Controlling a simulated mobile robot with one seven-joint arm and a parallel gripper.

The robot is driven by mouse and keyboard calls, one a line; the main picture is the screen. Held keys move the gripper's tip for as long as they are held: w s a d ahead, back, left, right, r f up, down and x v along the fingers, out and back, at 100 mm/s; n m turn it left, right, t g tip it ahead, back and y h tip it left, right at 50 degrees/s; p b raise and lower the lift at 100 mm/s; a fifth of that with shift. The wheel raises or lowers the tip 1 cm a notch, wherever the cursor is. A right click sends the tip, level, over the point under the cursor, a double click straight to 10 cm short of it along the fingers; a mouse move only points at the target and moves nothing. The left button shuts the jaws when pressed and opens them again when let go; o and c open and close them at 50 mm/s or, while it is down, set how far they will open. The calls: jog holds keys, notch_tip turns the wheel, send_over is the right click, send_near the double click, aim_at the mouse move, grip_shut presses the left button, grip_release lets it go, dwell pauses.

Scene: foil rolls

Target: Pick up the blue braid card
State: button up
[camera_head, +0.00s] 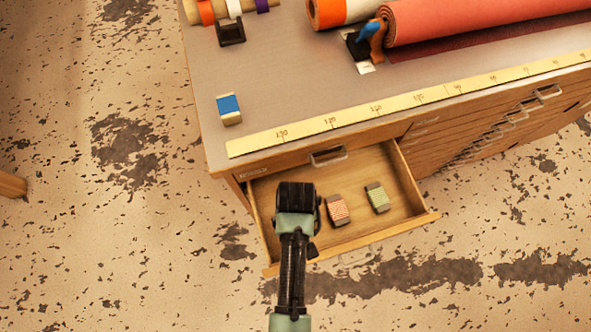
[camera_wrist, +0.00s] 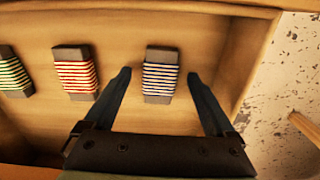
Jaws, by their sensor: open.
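The blue braid card (camera_wrist: 161,76), a grey card wound with blue and white braid, lies in the open drawer (camera_wrist: 222,14). In the wrist view my gripper (camera_wrist: 160,73) is open, with one finger on each side of the card and visible gaps between. I cannot tell how far the fingers are above the drawer floor. In the head view my gripper (camera_head: 297,196) is over the left part of the drawer (camera_head: 350,244), and my arm hides the blue card there.
A red braid card (camera_head: 338,210) and a green braid card (camera_head: 377,198) lie to the right in the drawer. The drawer walls are close around my gripper. Above is the counter with a yellow ruler (camera_head: 400,101), a blue-topped block (camera_head: 229,109) and a red roll (camera_head: 470,18).

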jog(key=shift+f, duration=0.3)
grip_shut()
dwell(0.3)
